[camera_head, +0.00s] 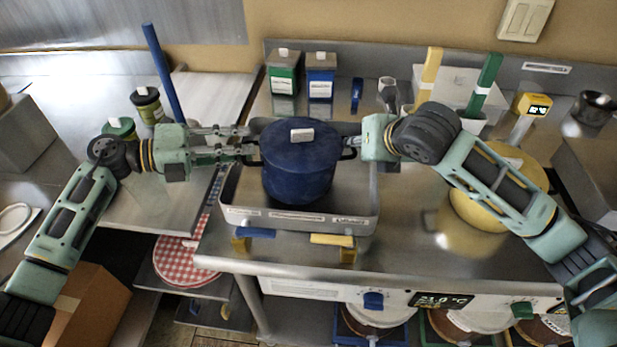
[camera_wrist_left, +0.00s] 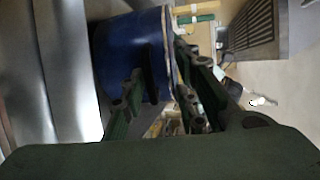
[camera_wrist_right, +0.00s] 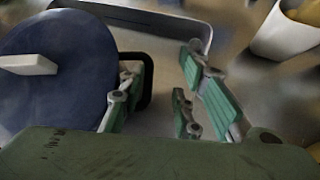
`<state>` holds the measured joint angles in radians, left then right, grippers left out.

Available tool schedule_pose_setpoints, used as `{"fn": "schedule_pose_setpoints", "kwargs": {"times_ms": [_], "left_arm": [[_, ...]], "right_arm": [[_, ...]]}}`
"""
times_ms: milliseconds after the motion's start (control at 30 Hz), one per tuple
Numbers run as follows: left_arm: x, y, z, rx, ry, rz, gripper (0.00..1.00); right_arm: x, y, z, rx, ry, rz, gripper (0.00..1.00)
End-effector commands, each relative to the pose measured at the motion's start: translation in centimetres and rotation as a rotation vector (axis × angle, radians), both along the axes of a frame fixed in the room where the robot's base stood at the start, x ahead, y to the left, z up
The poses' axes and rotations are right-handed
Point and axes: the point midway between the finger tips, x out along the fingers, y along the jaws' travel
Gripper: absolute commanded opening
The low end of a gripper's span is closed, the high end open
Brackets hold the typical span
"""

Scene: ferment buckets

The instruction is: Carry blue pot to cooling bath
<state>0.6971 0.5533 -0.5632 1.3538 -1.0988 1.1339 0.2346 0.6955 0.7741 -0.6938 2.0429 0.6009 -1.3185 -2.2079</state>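The blue pot (camera_head: 299,170), with a blue lid and a pale tag on top, stands upright inside the rectangular metal cooling bath (camera_head: 300,218). Its base shows within the bath walls. My left gripper (camera_head: 246,146) is at the pot's left handle. In the left wrist view its fingers are spread, with the dark handle (camera_wrist_left: 155,90) between them. My right gripper (camera_head: 352,148) is at the right handle. In the right wrist view its fingers are spread wide around the black handle (camera_wrist_right: 146,80), the inner finger between handle and pot, the outer one clear of it.
A yellow pot (camera_head: 482,213) stands to the right, partly behind my right arm. Green (camera_head: 283,78) and blue (camera_head: 320,80) canisters stand behind the bath. A blue stick (camera_head: 163,72) rises at the left. The counter right of the bath is partly clear.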

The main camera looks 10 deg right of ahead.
Motion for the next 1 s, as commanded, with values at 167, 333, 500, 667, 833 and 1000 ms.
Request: {"fn": "schedule_pose_setpoints", "kwargs": {"times_ms": [167,333,500,667,833,1000], "left_arm": [[-0.5,2.9,-0.3,0.012,0.009,0.009,0.27],[-0.8,4.2,1.0,0.004,-0.005,0.008,0.27],[-0.9,4.5,1.6,-0.001,-0.012,0.007,0.27],[-0.8,4.5,1.8,-0.003,-0.014,0.006,0.27],[-0.8,4.5,1.9,-0.004,-0.015,0.007,0.27],[-0.8,4.4,1.9,-0.004,-0.016,0.007,0.27]], "right_arm": [[0.0,-0.4,-0.4,-0.006,0.005,-0.007,0.26],[0.0,-0.3,-0.3,-0.006,0.005,-0.007,0.26],[0.0,-0.3,-0.2,-0.006,0.004,-0.007,0.26],[0.0,-0.4,-0.1,-0.006,0.003,-0.007,0.26],[0.1,-0.3,0.0,-0.006,0.001,-0.007,0.40],[0.0,-0.3,0.0,-0.005,0.002,-0.006,0.42]]}}
